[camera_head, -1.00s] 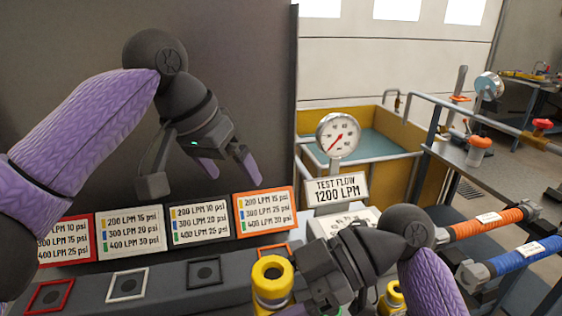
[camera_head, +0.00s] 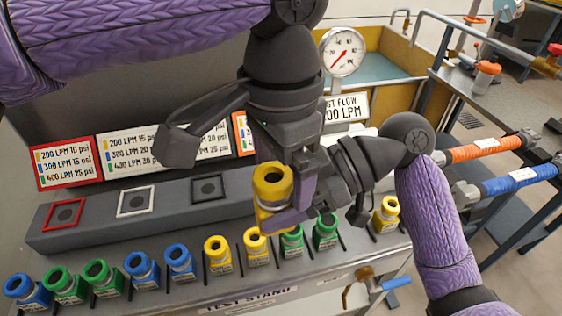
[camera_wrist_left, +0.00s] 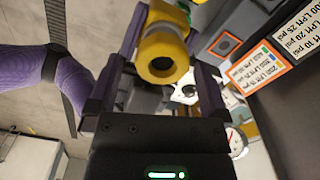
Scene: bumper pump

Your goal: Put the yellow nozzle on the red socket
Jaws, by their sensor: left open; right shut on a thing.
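A yellow nozzle (camera_head: 272,186) with a dark round opening on top is held upright, raised above the front row, by my right gripper (camera_head: 290,212), which is shut on it. My left gripper (camera_head: 283,188) reaches down from above, open, with its fingers around the same nozzle. In the left wrist view the nozzle (camera_wrist_left: 160,58) sits between the two spread purple fingers. Whether they touch it I cannot tell. The red socket (camera_head: 65,214) is an empty red-framed square at the left end of the grey block, far left of both grippers.
The white socket (camera_head: 136,201) and black socket (camera_head: 208,187) look empty. Several blue, green and yellow nozzles stand along the front of the test stand (camera_head: 235,300). Label cards (camera_head: 66,163) stand behind the block. A gauge (camera_head: 342,52) stands at the back.

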